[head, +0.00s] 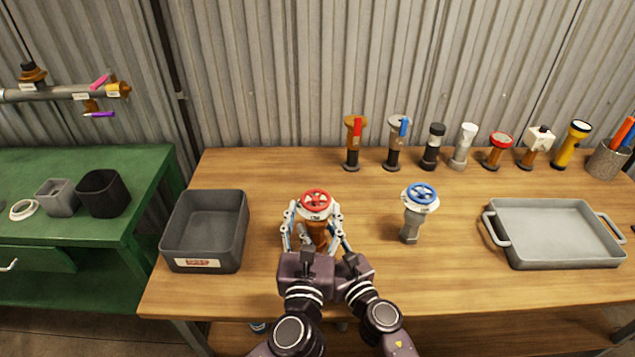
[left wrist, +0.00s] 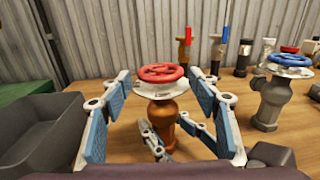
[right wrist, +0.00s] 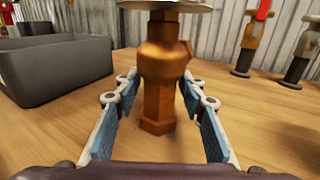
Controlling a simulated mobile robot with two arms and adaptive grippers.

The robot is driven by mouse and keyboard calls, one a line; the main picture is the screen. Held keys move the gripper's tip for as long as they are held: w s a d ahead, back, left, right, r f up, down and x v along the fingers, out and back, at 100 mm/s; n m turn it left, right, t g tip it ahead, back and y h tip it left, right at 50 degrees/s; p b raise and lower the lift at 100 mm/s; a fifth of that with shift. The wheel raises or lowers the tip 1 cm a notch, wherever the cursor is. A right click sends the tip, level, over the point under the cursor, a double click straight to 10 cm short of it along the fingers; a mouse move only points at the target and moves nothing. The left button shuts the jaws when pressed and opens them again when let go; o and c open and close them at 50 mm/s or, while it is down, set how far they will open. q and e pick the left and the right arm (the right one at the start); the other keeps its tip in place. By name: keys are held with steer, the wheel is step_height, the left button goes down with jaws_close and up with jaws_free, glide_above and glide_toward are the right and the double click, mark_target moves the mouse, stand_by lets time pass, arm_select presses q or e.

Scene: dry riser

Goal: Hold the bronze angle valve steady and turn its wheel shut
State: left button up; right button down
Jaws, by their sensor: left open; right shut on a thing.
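The bronze angle valve (head: 318,236) stands upright on the wooden table, with a red wheel (head: 316,200) above a pale round plate. It also shows in the left wrist view (left wrist: 163,118) and right wrist view (right wrist: 160,90). My left gripper (left wrist: 158,74) is open, its blue-padded fingers on either side of the red wheel, apart from it. My right gripper (right wrist: 160,80) is shut on the bronze body, below the wheel. In the head view my arms hide the valve's lower part. The wheel is out of the right wrist view.
A grey valve with a blue wheel (head: 411,222) stands to the right. A dark grey bin (head: 240,237) is at left, a grey tray (head: 515,257) at far right. Several valves and torches, including a yellow torch (head: 570,148), line the back. A green bench (head: 140,165) stands left.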

mark_target(317, 189)
arm_select(q)
steer(key=w, duration=1)
steer(key=shift+d, duration=0.4)
steer(key=c, duration=1.2)
steer(key=shift+s, duration=0.15)
steer(key=shift+c, duration=0.5)
